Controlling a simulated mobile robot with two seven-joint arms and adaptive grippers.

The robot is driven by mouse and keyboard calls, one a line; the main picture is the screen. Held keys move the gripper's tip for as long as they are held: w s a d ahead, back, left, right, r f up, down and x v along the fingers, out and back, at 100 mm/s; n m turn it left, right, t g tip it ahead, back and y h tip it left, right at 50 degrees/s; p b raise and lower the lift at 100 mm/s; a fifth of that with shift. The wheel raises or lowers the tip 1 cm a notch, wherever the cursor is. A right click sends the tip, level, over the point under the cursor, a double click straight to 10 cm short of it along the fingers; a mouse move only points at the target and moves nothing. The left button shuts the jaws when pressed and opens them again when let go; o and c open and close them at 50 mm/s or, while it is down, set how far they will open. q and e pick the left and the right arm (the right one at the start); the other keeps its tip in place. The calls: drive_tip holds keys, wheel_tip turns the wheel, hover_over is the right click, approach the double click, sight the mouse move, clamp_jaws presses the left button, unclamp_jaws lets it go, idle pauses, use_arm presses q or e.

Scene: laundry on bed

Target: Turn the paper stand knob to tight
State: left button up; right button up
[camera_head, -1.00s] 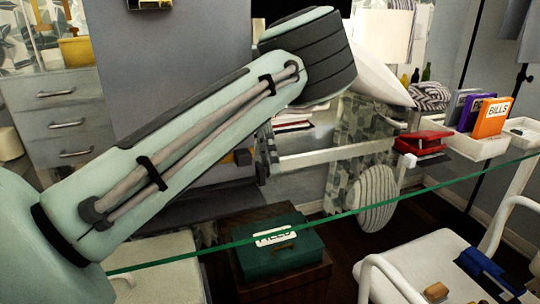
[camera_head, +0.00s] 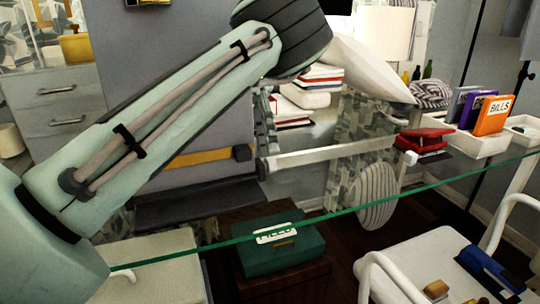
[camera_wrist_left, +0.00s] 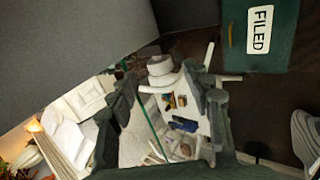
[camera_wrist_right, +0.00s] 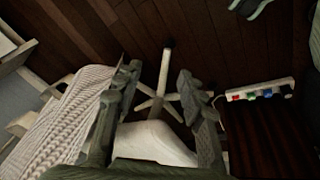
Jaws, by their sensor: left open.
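I cannot pick out the paper stand or its knob with certainty in any view. In the head view a pale horizontal bar (camera_head: 330,155) with a dark left end crosses in front of patterned fabric. My left arm reaches in from the left, and my left gripper (camera_head: 266,125) hangs below the dark ribbed wrist, partly hidden. In the left wrist view the left gripper (camera_wrist_left: 165,88) has its fingers apart with nothing seen held. My right gripper (camera_wrist_right: 160,78) shows only in the right wrist view, fingers apart and empty, above a white surface and dark floor.
A green box labelled FILED (camera_head: 280,250) sits low at the centre. A glass edge (camera_head: 400,190) crosses the front. White trays with books (camera_head: 490,120), a red item (camera_head: 424,139) and a white chair (camera_head: 410,255) stand right. A grey panel (camera_wrist_left: 70,55) is close to the left wrist.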

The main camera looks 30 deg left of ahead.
use_arm(q)
drive_tip(key=shift+v, duration=2.4)
